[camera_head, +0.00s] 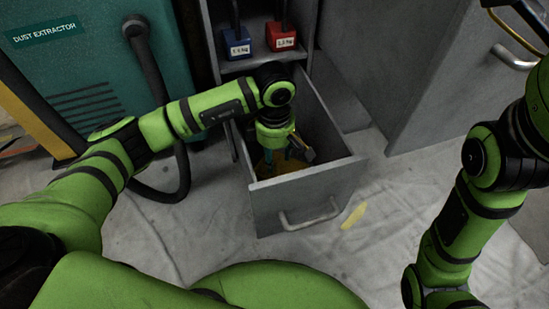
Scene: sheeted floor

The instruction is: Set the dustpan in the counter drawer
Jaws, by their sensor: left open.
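The grey counter drawer (305,198) is pulled out of the cabinet, with its front and bar handle facing me. My left gripper (283,160) points down inside the drawer and is open. A yellow-brown piece (265,168), which looks like the dustpan, lies low in the drawer beneath the gripper. The gripper and drawer front hide much of it, and I cannot tell whether the fingers touch it. A small dark grey piece shows just right of the gripper. My right arm stands at the right; its gripper is outside the picture.
Blue (237,46) and red (281,38) weights stand on the shelf above the drawer. A teal dust extractor (90,75) with a black hose is at the left. A grey cabinet (440,80) stands right. A yellow scrap (353,215) lies on the sheeted floor.

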